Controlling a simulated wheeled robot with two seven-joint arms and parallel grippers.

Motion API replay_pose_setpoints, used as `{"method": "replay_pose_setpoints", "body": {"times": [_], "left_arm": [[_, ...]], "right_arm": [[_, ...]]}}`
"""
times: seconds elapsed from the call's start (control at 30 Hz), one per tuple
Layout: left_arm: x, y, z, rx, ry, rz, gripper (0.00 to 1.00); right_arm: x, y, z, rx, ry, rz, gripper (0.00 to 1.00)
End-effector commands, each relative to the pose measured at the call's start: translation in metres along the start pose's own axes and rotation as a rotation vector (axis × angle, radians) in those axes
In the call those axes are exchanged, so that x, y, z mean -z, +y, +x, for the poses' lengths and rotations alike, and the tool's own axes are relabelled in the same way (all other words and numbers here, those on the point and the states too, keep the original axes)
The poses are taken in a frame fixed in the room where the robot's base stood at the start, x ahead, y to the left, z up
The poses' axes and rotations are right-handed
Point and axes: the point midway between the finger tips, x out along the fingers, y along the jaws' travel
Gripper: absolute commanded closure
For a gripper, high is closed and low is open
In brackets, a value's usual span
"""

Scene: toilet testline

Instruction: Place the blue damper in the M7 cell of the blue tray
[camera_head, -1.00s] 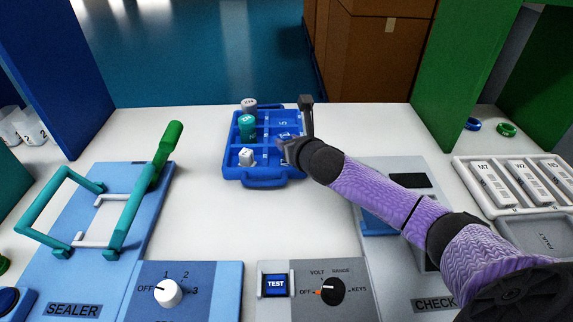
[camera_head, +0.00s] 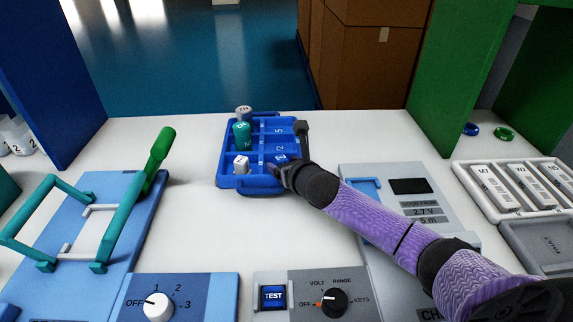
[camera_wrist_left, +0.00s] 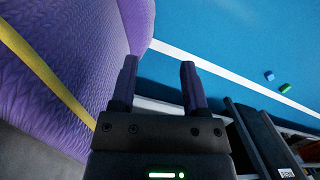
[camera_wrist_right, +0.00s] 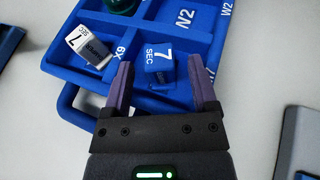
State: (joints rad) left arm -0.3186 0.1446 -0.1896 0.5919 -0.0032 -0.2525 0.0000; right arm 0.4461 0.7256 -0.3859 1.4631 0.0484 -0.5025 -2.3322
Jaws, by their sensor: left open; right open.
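The blue damper (camera_wrist_right: 158,56), marked "7 SEC", is in the front right compartment of the blue tray (camera_wrist_right: 107,25), beside a partly hidden label ending in 7. In the head view the tray (camera_head: 262,191) stands at the table's back, and the blue damper (camera_head: 281,158) shows small beside my fingers. My right gripper (camera_wrist_right: 162,68) is open, its fingers on either side of the damper with visible gaps; in the head view the right gripper (camera_head: 288,152) is over the tray's right side. My left gripper (camera_wrist_left: 158,82) is open and empty, away from the table.
A white damper (camera_wrist_right: 88,46) is in the neighbouring X6 cell. A teal damper (camera_head: 242,134) and a grey-topped one (camera_head: 243,112) stand in the tray's left column. The sealer (camera_head: 85,225) is left; the checker (camera_head: 410,200) lies under my right arm. Table left of the tray is clear.

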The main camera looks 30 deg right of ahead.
Motion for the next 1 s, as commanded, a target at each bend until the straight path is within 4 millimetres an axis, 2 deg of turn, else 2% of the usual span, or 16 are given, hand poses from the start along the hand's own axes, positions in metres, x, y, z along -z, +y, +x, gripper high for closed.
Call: {"method": "replay_pose_setpoints", "body": {"times": [0.07, 0.17, 0.4, 0.6, 0.73, 1.0], "left_arm": [[-0.002, 0.001, -0.004, -0.002, -0.001, 0.000, 0.41], [-0.001, 0.000, -0.014, -0.001, 0.008, 0.001, 0.41], [0.006, -0.003, -0.044, 0.002, 0.046, 0.005, 0.41], [0.012, -0.002, -0.056, 0.001, 0.063, 0.008, 0.41], [0.016, 0.000, -0.058, -0.003, 0.073, 0.008, 0.41], [0.022, 0.001, -0.057, -0.004, 0.082, 0.005, 0.41]], "right_arm": [[-0.004, 0.000, -0.003, 0.000, 0.000, 0.000, 0.25], [-0.006, 0.000, -0.019, -0.002, 0.001, -0.002, 0.25], [-0.007, 0.000, -0.079, -0.001, 0.002, -0.003, 0.25], [-0.004, 0.000, -0.113, 0.000, 0.001, -0.001, 0.25], [-0.004, 0.000, -0.121, 0.000, -0.001, 0.000, 0.25], [-0.002, 0.000, -0.121, 0.000, -0.001, 0.000, 0.25]]}}
